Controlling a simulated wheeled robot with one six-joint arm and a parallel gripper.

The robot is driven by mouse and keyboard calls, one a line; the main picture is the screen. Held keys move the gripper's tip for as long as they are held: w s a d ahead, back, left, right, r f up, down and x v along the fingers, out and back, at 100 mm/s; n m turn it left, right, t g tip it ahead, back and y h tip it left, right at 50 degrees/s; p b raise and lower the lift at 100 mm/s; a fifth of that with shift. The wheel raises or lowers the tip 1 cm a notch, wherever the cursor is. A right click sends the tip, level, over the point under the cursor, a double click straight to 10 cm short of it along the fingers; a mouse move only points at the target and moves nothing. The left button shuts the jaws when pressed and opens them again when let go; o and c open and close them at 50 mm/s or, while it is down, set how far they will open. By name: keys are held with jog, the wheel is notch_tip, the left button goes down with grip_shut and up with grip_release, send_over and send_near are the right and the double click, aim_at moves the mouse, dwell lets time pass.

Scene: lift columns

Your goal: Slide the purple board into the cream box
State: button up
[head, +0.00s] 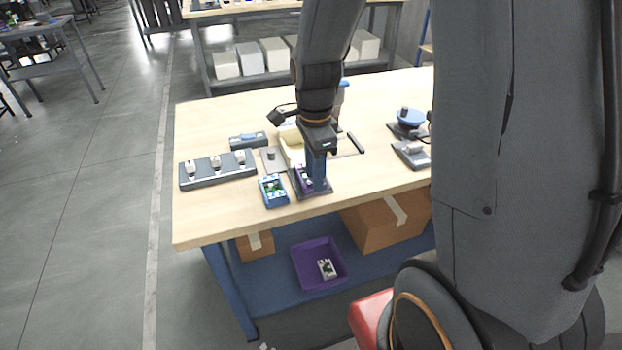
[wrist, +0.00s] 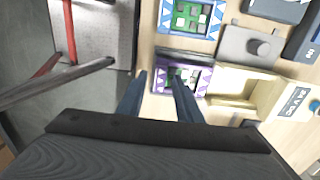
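The purple board (head: 303,178), with green and white parts, lies on a dark holder at the table's front edge. In the wrist view the purple board (wrist: 168,77) is partly hidden behind one of my fingers. My gripper (head: 316,188) points down over it. In the wrist view my gripper (wrist: 160,76) is open, with nothing seen held between its fingers. One finger is left of the board and the other overlaps its middle; I cannot tell whether they touch it. The cream box (head: 291,146) stands just behind the board, partly hidden by my arm. In the wrist view the cream box (wrist: 262,88) shows its open inside.
A blue board (head: 273,191) lies just left of the purple one. A grey block with a knob (head: 271,158) and a dark strip with several white parts (head: 218,168) are further left. A purple bin (head: 319,264) sits on the lower shelf. The table's front left is clear.

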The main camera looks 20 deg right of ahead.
jog(key=shift+c, duration=0.3)
jog(key=c, duration=0.7)
jog(key=shift+w, duration=0.1)
jog(key=shift+w, duration=5.05)
jog(key=o, duration=0.8)
jog(key=shift+c, duration=0.2)
